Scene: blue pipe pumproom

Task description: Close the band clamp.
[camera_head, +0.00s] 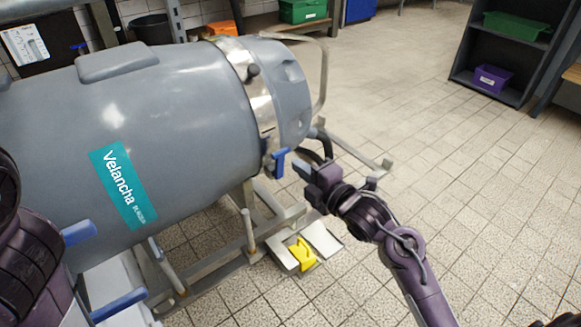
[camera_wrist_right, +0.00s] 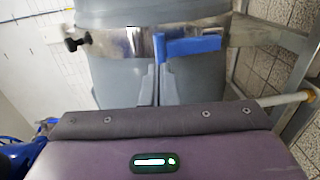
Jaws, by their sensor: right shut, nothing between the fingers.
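The band clamp is a shiny metal band (camera_head: 262,105) around the grey tank near its right end. It also crosses the right wrist view (camera_wrist_right: 125,43). Its blue lever (camera_head: 279,162) is at the lower front side of the band; in the wrist view the lever (camera_wrist_right: 188,48) lies along the band, its exact closing angle hard to tell. My right gripper (camera_head: 301,170) is shut and empty, just right of the lever, with a small apparent gap. My left gripper is not in view.
The grey tank (camera_head: 150,120) rests on a metal frame (camera_head: 215,252). A black knob (camera_wrist_right: 72,44) sticks out from the band. Open tiled floor (camera_head: 440,170) extends right, toward a dark shelf (camera_head: 497,45).

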